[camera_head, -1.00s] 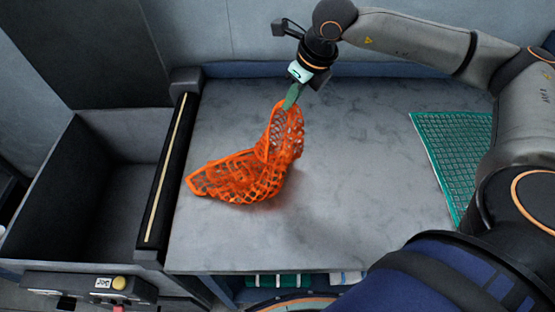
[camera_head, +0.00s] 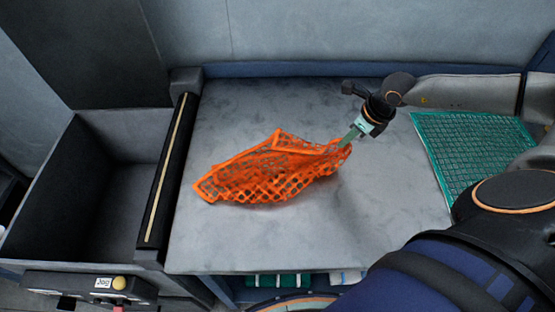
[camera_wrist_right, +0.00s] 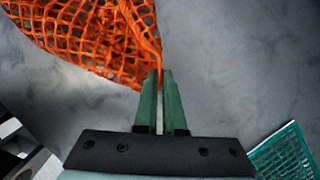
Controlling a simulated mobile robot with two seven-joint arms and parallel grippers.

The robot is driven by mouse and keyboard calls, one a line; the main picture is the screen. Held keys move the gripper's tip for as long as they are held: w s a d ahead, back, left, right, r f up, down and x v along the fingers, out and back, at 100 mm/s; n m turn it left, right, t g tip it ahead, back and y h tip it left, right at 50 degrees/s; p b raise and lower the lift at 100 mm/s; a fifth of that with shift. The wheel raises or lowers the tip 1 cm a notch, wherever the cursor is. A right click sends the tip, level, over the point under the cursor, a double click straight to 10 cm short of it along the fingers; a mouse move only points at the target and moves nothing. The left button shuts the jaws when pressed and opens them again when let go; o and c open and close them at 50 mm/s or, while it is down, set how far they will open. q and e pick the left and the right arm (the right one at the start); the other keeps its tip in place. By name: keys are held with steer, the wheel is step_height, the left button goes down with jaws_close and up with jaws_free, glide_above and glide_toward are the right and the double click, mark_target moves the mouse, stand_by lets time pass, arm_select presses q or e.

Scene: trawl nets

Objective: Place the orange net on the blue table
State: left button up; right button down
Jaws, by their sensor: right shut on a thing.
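The orange net (camera_head: 265,175) lies stretched across the middle of the grey-topped table (camera_head: 370,230), which has a blue edge along its back. My right gripper (camera_head: 348,143) is shut on the net's right end. In the right wrist view the two green fingers (camera_wrist_right: 161,100) pinch a strand at the edge of the orange net (camera_wrist_right: 85,35), which spreads to the upper left. How far the held end is above the tabletop is hard to tell. My left gripper is not in view.
A teal mesh mat (camera_head: 450,150) lies at the table's right side; its corner also shows in the right wrist view (camera_wrist_right: 285,155). A dark open bin (camera_head: 60,190) stands left of the table, beyond a black rail (camera_head: 165,180). The table's front and back are clear.

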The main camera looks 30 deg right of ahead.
steer(key=s+d+f, duration=0.1)
steer(key=d+f, duration=0.2)
steer(key=s+d+f, duration=0.1)
steer(key=shift+s+d+f, duration=0.15)
steer(key=shift+s+f, duration=0.15)
steer(key=shift+f, duration=0.05)
steer(key=c, duration=0.6)
jaws_free()
steer(key=shift+r, duration=0.15)
